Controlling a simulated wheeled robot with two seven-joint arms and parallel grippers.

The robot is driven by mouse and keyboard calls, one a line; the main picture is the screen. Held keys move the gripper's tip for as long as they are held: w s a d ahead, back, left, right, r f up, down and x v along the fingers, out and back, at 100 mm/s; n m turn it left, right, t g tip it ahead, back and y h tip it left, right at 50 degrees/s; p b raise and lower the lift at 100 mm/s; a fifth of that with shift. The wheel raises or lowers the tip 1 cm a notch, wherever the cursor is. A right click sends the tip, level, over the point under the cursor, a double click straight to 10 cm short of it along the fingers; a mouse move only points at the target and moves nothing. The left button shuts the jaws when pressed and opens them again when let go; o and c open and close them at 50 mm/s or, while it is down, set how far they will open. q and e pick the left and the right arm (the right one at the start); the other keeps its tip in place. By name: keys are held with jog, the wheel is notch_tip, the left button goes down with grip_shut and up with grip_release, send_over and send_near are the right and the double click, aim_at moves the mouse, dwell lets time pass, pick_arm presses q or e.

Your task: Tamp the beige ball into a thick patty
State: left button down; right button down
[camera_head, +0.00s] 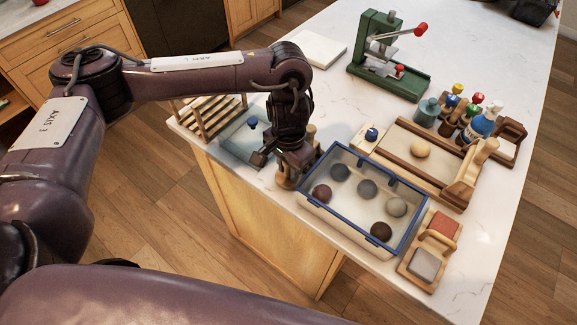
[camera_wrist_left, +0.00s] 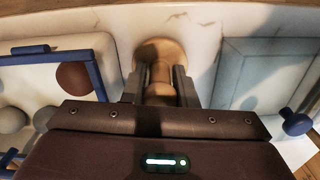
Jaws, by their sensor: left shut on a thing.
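The beige ball (camera_head: 421,150) sits round and whole on a pale board with a brown wooden frame (camera_head: 400,152), right of centre in the head view. My left gripper (camera_head: 287,166) points down at the counter's near edge, left of the blue-rimmed tray and well away from the ball. In the left wrist view the fingers (camera_wrist_left: 161,88) are closed around the handle of a wooden tamper (camera_wrist_left: 160,52). Its wide round foot is below the fingers, at or close to the counter. The tamper's lower part shows in the head view (camera_head: 286,182). My right gripper is out of view.
The blue-rimmed tray (camera_head: 318,208) holds several dark and grey balls, close beside the gripper. A pale blue lidded box (camera_head: 238,147) is on its other side. A green press (camera_head: 385,60), bottles (camera_head: 482,124) and a wooden block holder (camera_head: 418,275) stand around.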

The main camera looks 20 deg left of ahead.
pick_arm(q)
jog(key=shift+f, duration=0.25)
dwell(0.6)
jog(key=c, duration=1.1)
grip_release()
jog(key=shift+r, duration=0.15)
jog(key=shift+r, duration=0.35)
notch_tip(320, 180, up, 7)
jog(key=shift+f+p, duration=0.1)
jog(key=shift+p, duration=0.2)
